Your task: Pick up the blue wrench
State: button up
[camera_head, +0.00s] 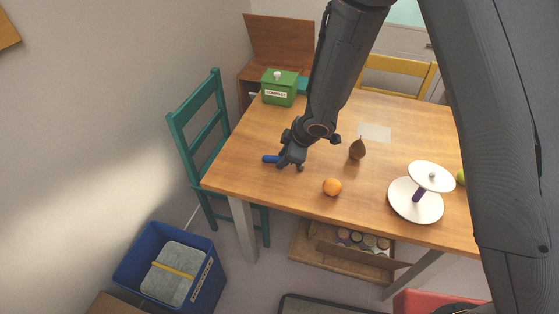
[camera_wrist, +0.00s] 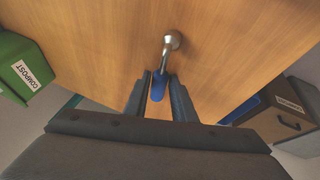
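The blue wrench has a silver ring-shaped head and a blue handle (camera_wrist: 158,88). In the wrist view its handle lies between the two fingers of my gripper (camera_wrist: 160,77), with the head beyond the fingertips. In the head view the blue handle (camera_head: 270,159) shows at the left of my gripper (camera_head: 291,163), near the left end of the wooden table. The fingers are close along both sides of the handle. I cannot tell whether they press on it, or whether the wrench touches the table.
On the table (camera_head: 235,165) stand a green compost box (camera_head: 279,87), a brown pear-shaped thing (camera_head: 357,149), an orange (camera_head: 332,187) and a white two-tier stand (camera_head: 415,203). A teal chair (camera_head: 190,135) stands at the left. A blue bin (camera_head: 205,283) is on the floor.

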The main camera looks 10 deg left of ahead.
grip_shut()
jog(key=shift+r, duration=0.1)
jog(key=shift+r+p, duration=0.4)
jog(key=shift+r, duration=1.25)
jog(key=s+a+b, duration=0.1)
jog(key=s+b, duration=0.9)
jog(key=s, duration=0.8)
jog(key=shift+a, duration=0.2)
jog(key=shift+c, duration=0.9)
grip_release()
grip_shut()
